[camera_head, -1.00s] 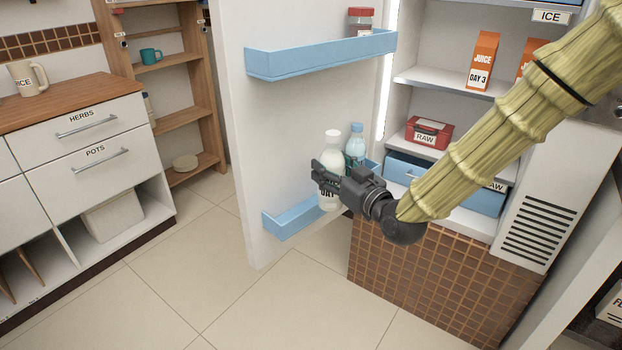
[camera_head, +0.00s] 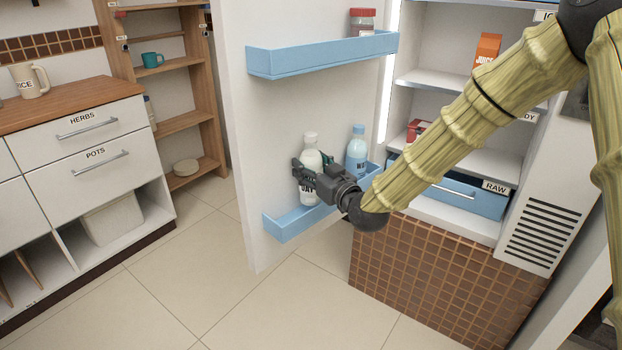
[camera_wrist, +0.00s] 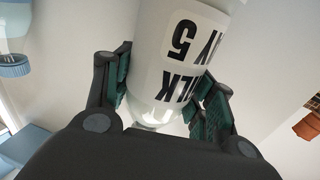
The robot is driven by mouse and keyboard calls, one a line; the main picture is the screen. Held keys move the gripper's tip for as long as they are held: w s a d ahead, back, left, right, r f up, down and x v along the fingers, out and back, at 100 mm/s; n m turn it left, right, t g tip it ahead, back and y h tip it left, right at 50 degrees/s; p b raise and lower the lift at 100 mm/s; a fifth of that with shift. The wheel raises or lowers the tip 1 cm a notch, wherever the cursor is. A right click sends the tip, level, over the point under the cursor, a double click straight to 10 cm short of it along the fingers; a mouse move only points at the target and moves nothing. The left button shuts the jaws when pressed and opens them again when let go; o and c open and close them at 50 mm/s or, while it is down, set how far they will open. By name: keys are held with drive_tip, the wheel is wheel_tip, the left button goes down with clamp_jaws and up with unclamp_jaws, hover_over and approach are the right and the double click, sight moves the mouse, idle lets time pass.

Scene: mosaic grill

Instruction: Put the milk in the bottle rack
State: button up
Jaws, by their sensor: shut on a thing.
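The milk (camera_head: 311,158) is a white bottle with a white cap and a label. In the wrist view its label reads "MILK" and "DAY 5", upside down (camera_wrist: 180,60). My gripper (camera_head: 308,178) is shut on the bottle, with a finger on each side of it. In the head view the bottle is upright at the blue lower door bin (camera_head: 283,228), the bottle rack on the open fridge door. Its base shows near the bin's rim. I cannot tell whether it rests on the bin floor.
A blue bottle (camera_head: 356,152) stands in the same bin, right of the milk. The upper door bin (camera_head: 320,56) is above, holding a red-lidded jar (camera_head: 362,20). Fridge shelves hold a juice carton (camera_head: 487,48) and a blue box (camera_head: 460,195). The floor to the left is clear.

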drive_tip(key=shift+f, duration=1.5)
drive_tip(key=shift+f, duration=0.15)
drive_tip(key=o, duration=1.4)
drive_tip(key=v, duration=1.2)
drive_tip(key=shift+p, duration=0.45)
